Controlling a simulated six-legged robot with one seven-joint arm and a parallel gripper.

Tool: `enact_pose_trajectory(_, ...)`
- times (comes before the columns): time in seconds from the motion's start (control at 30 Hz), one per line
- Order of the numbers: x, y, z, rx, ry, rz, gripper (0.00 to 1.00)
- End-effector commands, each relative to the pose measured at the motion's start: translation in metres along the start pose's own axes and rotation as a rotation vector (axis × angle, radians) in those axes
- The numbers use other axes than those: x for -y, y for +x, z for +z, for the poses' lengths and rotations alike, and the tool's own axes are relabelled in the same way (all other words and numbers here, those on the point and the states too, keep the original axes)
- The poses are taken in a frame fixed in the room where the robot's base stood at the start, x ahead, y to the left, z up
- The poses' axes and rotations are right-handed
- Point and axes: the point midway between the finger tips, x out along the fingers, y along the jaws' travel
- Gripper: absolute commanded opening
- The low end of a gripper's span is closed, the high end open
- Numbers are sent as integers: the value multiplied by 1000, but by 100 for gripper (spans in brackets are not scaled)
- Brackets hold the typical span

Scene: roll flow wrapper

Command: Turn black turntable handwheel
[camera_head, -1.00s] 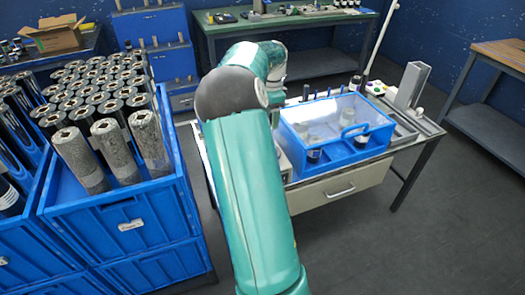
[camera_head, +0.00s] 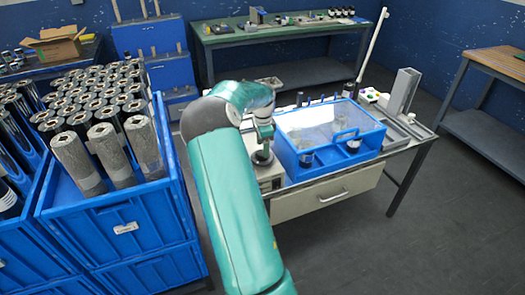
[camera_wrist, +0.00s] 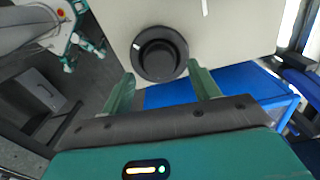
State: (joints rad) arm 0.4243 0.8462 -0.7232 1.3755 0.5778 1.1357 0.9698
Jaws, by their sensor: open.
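The black turntable handwheel (camera_wrist: 159,54) is a round knob with a raised hub on a pale panel (camera_wrist: 225,30) in the wrist view. A short white mark shows on its rim. My gripper (camera_wrist: 164,85) is open, with one green finger on either side of the wheel's lower part. The wheel lies just ahead of and between the fingertips; I cannot tell whether they touch it. In the head view my arm's end reaches down over the pale machine (camera_head: 272,182) left of the blue case, and the wheel is hard to make out there.
A blue case with a clear lid (camera_head: 310,168) stands close to the right of my arm's end on the workbench (camera_head: 395,160). Blue crates (camera_head: 130,228) full of rolls stand at the left. A grey metal upright (camera_head: 405,90) is at the bench's right. Floor at the right is clear.

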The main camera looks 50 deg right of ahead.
Motion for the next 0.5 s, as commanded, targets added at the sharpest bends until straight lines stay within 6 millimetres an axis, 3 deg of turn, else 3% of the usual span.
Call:
enact_pose_trajectory(0.2,-1,24,1,-1,-1,0,61)
enact_pose_trajectory(0.5,-2,27,1,0,-2,-1,61)
